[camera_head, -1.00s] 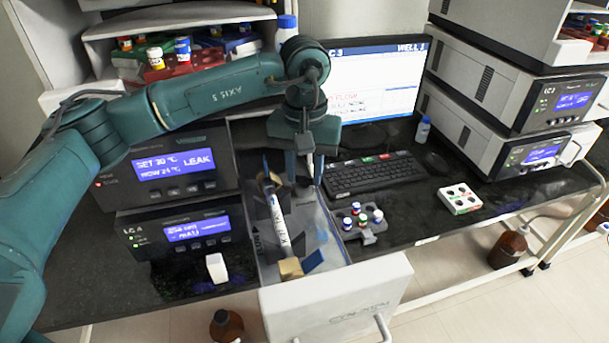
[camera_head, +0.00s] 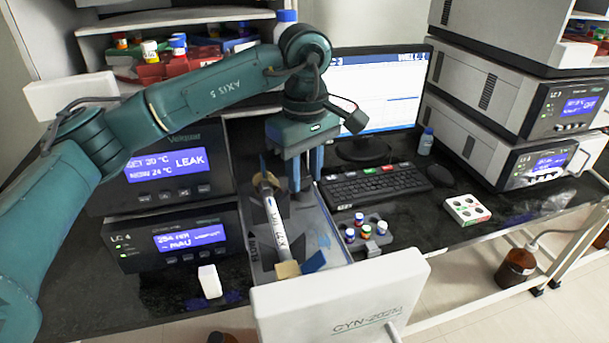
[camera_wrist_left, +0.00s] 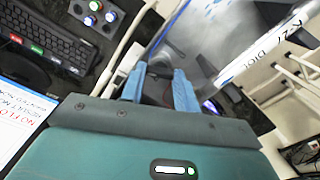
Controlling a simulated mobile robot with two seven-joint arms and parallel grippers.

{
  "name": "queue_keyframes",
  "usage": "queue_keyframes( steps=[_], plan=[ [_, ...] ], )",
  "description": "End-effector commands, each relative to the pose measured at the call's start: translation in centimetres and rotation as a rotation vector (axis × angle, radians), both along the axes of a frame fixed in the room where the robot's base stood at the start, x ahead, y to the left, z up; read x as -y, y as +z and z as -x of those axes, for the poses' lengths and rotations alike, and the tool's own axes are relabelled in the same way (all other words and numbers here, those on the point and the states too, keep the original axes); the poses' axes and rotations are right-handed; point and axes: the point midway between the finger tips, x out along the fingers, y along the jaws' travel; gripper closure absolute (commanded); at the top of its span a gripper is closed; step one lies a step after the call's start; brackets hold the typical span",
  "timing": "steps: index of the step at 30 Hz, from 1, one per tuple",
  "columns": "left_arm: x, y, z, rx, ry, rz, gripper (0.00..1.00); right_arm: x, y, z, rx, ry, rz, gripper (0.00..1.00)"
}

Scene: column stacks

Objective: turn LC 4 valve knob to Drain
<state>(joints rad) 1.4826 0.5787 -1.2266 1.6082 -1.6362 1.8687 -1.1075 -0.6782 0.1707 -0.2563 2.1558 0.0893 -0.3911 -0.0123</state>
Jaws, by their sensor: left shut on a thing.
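My left gripper (camera_head: 305,180) reaches down into the back right of an open drawer (camera_head: 340,295) with a white front. It is shut on a small dark part, taken to be the valve knob, mostly hidden between the blue fingers. In the left wrist view the gripper (camera_wrist_left: 160,90) shows this dark shape between its fingers. The knob's pointer and the Drain mark cannot be read. The LC 4 unit (camera_head: 140,262), with a lit blue display, stands left of the drawer. My right gripper is not in view.
A white column (camera_head: 274,225) marked DIOL lies in the drawer, left of the gripper. A keyboard (camera_head: 375,184), a rack of small capped vials (camera_head: 372,245) and a monitor (camera_head: 385,95) are to the right. A white block (camera_head: 210,281) stands before LC 4.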

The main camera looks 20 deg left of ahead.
Motion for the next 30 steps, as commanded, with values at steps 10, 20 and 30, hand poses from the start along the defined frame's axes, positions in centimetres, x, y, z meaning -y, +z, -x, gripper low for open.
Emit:
queue_keyframes(
  steps=[10, 20, 30],
  plan=[
    [0.0, 0.03, -0.05, 0.003, 0.248, 0.001, 0.92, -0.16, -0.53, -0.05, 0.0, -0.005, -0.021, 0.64],
    [-0.01, 0.09, -0.03, 0.002, 0.354, 0.0, 0.92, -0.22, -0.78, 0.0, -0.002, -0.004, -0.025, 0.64],
    [-0.02, 0.11, -0.03, 0.002, 0.371, 0.0, 0.92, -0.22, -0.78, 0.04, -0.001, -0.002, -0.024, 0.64]
  ],
)
